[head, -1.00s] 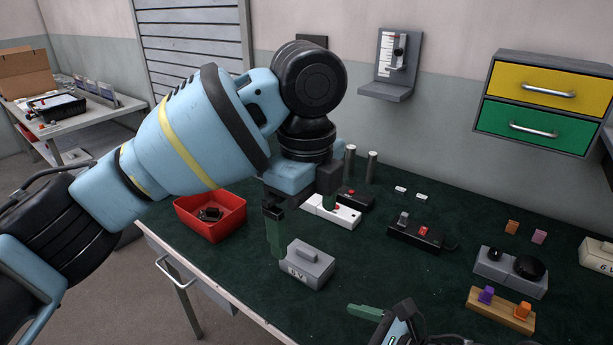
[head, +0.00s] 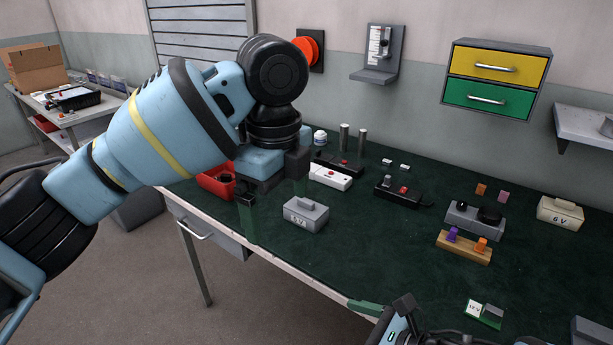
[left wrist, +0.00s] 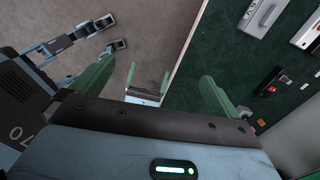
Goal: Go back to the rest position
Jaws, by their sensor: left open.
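My left gripper (head: 274,204) is open and empty, pointing down near the front left edge of the green-topped table (head: 370,250). Its two green fingers stand wide apart in the left wrist view (left wrist: 157,88), with floor and the table edge beyond them. A grey handled box (head: 306,215) stands on the table just right of the near finger, apart from it. My right gripper (head: 385,308) shows only partly at the bottom of the head view. In the left wrist view, a smaller pair of spread green fingers (left wrist: 148,72) looks like the right gripper, open and empty.
A red bin (head: 214,183) sits behind the left gripper, partly hidden. A white switch box (head: 330,177), a black switch box (head: 396,194), a wooden block with coloured pegs (head: 464,247) and a cream box (head: 560,213) stand on the table. The front middle is clear.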

